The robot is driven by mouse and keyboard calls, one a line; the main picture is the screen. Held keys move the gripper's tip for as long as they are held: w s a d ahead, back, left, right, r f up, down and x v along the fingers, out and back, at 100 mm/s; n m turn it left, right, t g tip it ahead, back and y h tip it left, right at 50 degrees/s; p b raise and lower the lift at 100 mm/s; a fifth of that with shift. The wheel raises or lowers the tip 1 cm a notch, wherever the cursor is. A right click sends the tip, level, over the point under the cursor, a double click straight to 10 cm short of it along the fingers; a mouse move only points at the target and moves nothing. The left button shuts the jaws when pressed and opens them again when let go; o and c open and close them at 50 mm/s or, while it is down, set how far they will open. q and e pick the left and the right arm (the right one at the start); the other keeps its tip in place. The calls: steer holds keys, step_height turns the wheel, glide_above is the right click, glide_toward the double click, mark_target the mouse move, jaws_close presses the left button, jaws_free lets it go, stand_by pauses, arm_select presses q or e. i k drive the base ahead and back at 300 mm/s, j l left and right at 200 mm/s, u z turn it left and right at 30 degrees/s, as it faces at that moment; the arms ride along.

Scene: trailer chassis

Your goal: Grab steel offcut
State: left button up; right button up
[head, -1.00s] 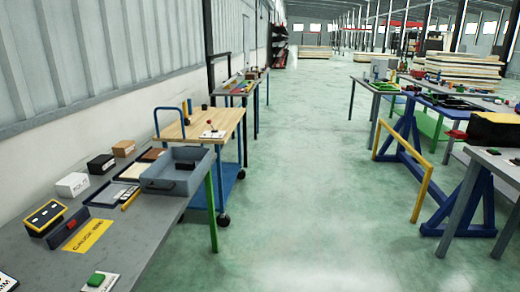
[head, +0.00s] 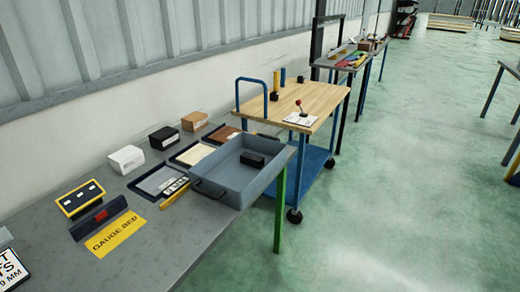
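I cannot tell for certain which thing is the steel offcut. A small dark block (head: 252,160) lies inside the open grey-blue tray (head: 208,190) at the right end of the near grey bench (head: 190,232). A dark angled piece with a red patch (head: 99,217) lies on the bench behind the yellow "GAUGE BED" plate (head: 114,233). Neither of my grippers is in the head view.
White (head: 127,159), black (head: 164,138) and tan (head: 194,121) boxes stand along the wall side. Shallow trays (head: 158,182) lie before them. A blue-framed cart with a wooden top (head: 312,97) stands beyond the bench. The green floor (head: 400,200) at right is clear.

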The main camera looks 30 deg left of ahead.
mark_target(251, 160)
steer(key=i+l+u, duration=0.1)
steer(key=i+u, duration=0.3)
steer(key=i+l+u, duration=0.4)
steer(key=i, duration=0.2)
steer(key=i+l+u, duration=0.2)
steer(key=u, duration=0.2)
steer(key=i+l+u, duration=0.5)
steer(key=l+u, duration=0.3)
steer(key=i+l+u, duration=0.15)
steer(key=l+u, duration=0.15)
steer(key=u, duration=0.15)
